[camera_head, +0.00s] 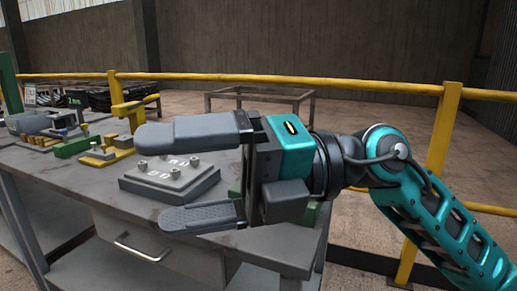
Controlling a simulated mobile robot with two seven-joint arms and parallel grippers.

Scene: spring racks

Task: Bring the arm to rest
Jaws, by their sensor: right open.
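My right arm (440,222) comes in from the right, teal and dark grey. Its gripper (165,178) points left above the right end of the grey workbench (75,185). The two grey fingers are wide apart, with nothing held between them. A grey block with several metal studs (168,182) lies on the bench behind the gripper, seen partly through the gap between the fingers. My left gripper is not in view.
Yellow and green fixtures (105,153) and dark parts stand at the bench's left and back. A green piece (235,190) is partly hidden behind the gripper. A yellow railing (385,87) runs behind. A metal frame table (260,96) stands beyond it.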

